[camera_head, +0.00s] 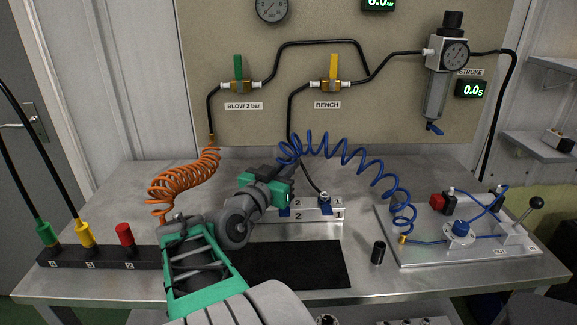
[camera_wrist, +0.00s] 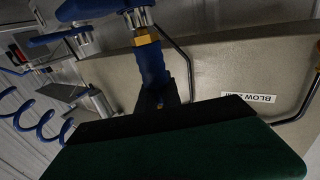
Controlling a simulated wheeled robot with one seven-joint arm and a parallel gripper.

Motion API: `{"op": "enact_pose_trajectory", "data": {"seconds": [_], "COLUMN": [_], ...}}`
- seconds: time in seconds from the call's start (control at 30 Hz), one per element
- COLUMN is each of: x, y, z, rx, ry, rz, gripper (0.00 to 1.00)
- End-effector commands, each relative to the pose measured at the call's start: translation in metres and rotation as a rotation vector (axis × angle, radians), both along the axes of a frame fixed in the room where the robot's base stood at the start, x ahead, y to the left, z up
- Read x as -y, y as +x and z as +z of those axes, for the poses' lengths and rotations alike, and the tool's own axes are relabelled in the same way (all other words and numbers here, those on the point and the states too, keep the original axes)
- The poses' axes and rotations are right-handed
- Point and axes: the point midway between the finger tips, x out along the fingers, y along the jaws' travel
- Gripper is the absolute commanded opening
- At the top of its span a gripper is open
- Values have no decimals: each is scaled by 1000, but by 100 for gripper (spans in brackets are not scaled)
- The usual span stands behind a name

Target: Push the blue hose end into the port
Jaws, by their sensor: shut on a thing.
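My gripper (camera_head: 284,188) is at the left part of the white port block (camera_head: 332,212) marked 1 and 2 on the bench. In the wrist view its dark jaws are shut on the blue hose end (camera_wrist: 150,62). The hose end's brass collar (camera_wrist: 146,40) lines up with a metal port (camera_wrist: 139,17) beside a blue part (camera_wrist: 90,7). They appear to meet, but I cannot tell how deep the tip sits. A second metal port (camera_wrist: 83,46) with a blue part shows to its left.
A blue coiled hose (camera_head: 345,153) arches from behind my gripper to the grey panel (camera_head: 450,256) at right. An orange coil (camera_head: 180,180) hangs at left. A black cylinder (camera_head: 378,252) stands near a dark mat (camera_head: 290,268). A rack (camera_head: 105,256) holds coloured plugs.

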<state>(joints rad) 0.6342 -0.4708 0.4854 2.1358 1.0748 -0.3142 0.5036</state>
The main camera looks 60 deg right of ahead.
Motion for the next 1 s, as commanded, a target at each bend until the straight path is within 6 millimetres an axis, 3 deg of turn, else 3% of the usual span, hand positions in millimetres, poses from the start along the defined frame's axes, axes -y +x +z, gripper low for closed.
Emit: {"op": "enact_pose_trajectory", "data": {"seconds": [0.17,0.2,0.5,0.8,1.0], "x": [0,0,0,-4,-38], "y": [0,0,0,1,5], "z": [-6,-6,-5,-5,-6], "rx": [-1,-1,-1,-1,-1], "ry": [2,2,2,2,2], "rz": [0,0,0,2,9], "gripper": [0,10,34,34,34]}}
